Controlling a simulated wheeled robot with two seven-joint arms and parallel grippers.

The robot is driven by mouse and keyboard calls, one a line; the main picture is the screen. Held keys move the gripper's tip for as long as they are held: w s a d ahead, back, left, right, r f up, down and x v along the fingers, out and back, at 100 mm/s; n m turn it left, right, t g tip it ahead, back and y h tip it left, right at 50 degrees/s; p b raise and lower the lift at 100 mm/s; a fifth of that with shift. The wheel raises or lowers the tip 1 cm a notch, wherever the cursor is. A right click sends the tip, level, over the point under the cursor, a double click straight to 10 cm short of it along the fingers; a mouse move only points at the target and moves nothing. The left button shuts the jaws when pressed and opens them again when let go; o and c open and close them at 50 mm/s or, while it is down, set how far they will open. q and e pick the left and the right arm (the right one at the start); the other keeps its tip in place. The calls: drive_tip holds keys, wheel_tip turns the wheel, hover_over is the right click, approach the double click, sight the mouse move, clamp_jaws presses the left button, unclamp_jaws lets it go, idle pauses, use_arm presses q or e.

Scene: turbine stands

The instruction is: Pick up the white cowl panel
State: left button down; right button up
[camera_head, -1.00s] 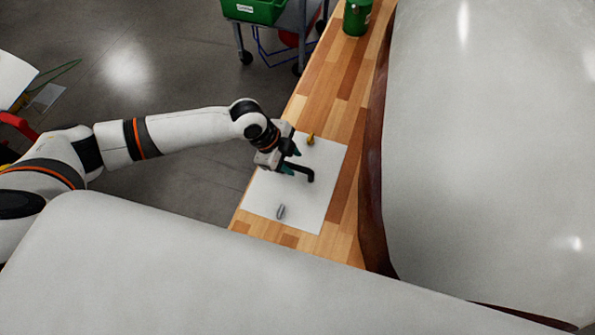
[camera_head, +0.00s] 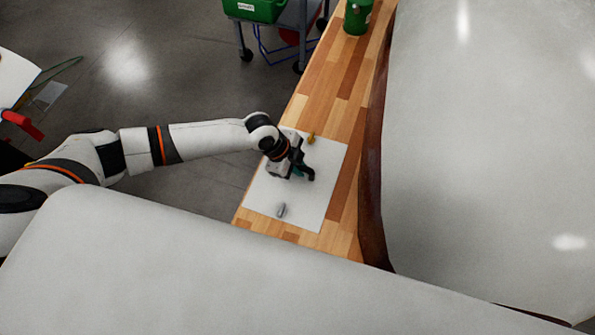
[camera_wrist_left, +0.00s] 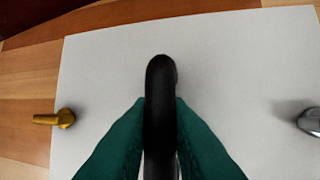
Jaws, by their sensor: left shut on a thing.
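The white cowl panel (camera_head: 318,205) is a flat white rectangle lying on the wooden bench. It carries a black handle (camera_head: 309,174), a brass-coloured fitting (camera_head: 311,138) and a grey metal fitting (camera_head: 281,210). In the left wrist view the panel (camera_wrist_left: 240,70) fills most of the picture, with the black handle (camera_wrist_left: 161,80) in the middle. My left gripper (camera_head: 301,173) is at the handle. Its teal fingers sit on both sides of the handle, shut on it, and hide part of it. My right gripper is not in view.
The wooden bench (camera_head: 338,90) runs away to the back, with a green canister (camera_head: 357,17) on it. A large white curved body (camera_head: 480,150) stands close along the bench's right side. A cart with a green bin (camera_head: 255,9) stands behind left.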

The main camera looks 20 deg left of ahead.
use_arm(q)
wheel_tip(320, 180, up, 10)
drive_tip(key=shift+r+b, duration=0.1)
drive_tip(key=shift+b, duration=0.75)
